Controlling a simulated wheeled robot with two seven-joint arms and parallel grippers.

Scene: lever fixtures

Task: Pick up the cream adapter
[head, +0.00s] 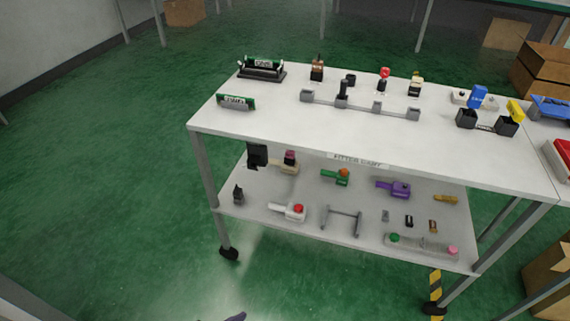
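No part is labelled as the cream adapter. A small cream-topped part with a dark lower portion (415,83) stands upright near the back of the cart's white top (290,112), right of a red-topped part (384,80). A beige lever piece with a dark pink top (287,164) lies on the lower shelf at the left. I cannot tell from this distance which of these is the adapter. Neither of my grippers is recognisable in the head view, and nothing is touching these parts.
A grey linked fixture with a black upright lever (342,97) spans the middle of the top. Black boxes (467,118) stand at the right. The lower shelf (270,190) holds several coloured levers. Green floor is clear at the left.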

